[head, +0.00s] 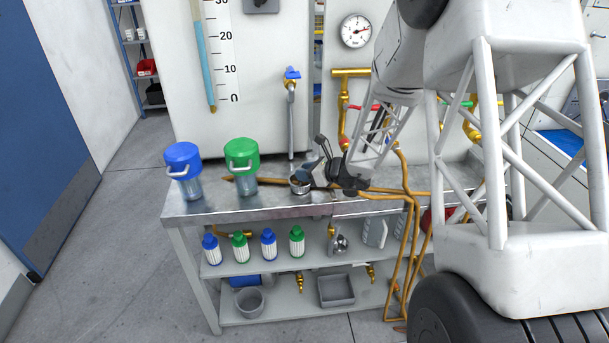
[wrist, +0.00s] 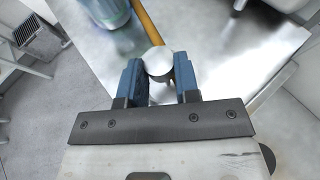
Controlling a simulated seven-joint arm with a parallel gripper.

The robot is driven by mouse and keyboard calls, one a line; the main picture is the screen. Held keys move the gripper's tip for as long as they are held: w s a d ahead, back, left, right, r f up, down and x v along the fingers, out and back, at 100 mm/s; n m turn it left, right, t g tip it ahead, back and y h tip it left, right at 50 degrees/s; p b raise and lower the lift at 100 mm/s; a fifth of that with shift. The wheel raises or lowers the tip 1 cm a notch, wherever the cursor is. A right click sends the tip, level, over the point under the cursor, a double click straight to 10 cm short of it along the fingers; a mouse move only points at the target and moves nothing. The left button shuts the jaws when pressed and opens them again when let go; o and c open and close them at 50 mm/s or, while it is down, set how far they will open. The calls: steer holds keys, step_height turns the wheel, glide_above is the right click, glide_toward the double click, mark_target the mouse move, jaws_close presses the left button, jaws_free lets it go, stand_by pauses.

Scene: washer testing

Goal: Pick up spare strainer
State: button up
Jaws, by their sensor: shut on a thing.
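The spare strainer (head: 299,186) looks like a small round metal cup at the front part of the steel bench top in the head view. In the wrist view the strainer (wrist: 157,61) shows as a pale round metal disc between the two blue fingers. My gripper (head: 312,174) reaches in from the right and is shut on the strainer. In the wrist view my gripper (wrist: 158,78) has a finger on each side of it. I cannot tell whether the strainer touches the bench or is just above it.
A green-lidded canister (head: 241,166) and a blue-lidded canister (head: 184,170) stand left of my gripper on the bench (head: 230,207). A copper pipe (head: 350,187) runs along the bench top beside the strainer. Several bottles (head: 268,243) stand on the shelf below. The wall has valves and a gauge (head: 356,31).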

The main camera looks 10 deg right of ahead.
steer(key=shift+r, duration=0.6)
step_height(320, 180, up, 2)
steer(key=shift+r, duration=0.1)
steer(key=s+d+r, duration=0.1)
steer(key=s, duration=1.5)
steer(key=shift+d, duration=0.25)
steer(key=shift+r, duration=0.1)
